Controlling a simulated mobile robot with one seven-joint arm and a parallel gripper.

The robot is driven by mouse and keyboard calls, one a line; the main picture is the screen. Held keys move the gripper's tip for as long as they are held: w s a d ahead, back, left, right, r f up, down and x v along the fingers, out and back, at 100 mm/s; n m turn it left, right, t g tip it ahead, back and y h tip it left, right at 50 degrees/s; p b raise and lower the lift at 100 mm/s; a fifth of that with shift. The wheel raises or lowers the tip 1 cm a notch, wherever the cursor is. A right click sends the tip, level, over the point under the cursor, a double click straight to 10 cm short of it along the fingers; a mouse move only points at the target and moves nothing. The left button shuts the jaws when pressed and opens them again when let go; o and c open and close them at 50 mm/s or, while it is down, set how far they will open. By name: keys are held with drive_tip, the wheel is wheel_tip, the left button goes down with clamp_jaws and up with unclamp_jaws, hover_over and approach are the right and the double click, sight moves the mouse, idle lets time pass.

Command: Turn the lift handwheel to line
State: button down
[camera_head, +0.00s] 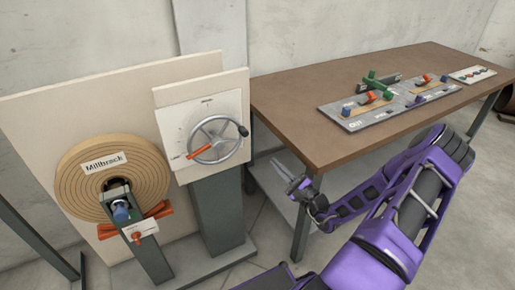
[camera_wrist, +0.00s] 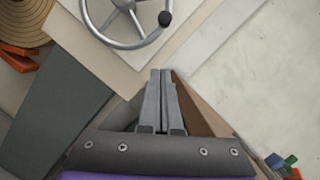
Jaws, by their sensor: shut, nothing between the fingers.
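The lift handwheel (camera_head: 213,122) is a grey spoked wheel on a pale panel (camera_head: 172,101). A black knob (camera_head: 243,130) sits at the right side of its rim. A red pointer (camera_head: 197,154) shows at its lower left, and faint marks are on the panel, too small to read. In the wrist view the handwheel (camera_wrist: 130,42) is partly cut off at the top, with its black knob (camera_wrist: 165,18) at the right. My gripper (camera_head: 283,172) is shut and empty, to the lower right of the wheel and apart from it. Its fingers also show in the wrist view (camera_wrist: 161,72).
A wooden roll labelled Millbrock (camera_head: 75,196) stands left of the wheel, with orange arms (camera_head: 160,209). A brown table (camera_head: 283,103) at the right bears a grey board (camera_head: 350,125) with coloured knobs. Its near corner is close to my gripper.

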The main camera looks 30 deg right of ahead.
drive_tip(key=w+a+r, duration=0.3)
drive_tip(key=w+r, duration=0.1)
drive_tip(key=w, duration=0.5)
drive_tip(key=shift+w+a+r+b, duration=0.25)
drive_tip(key=shift+a+r+b, duration=0.1)
drive_tip(key=shift+a+r, duration=0.05)
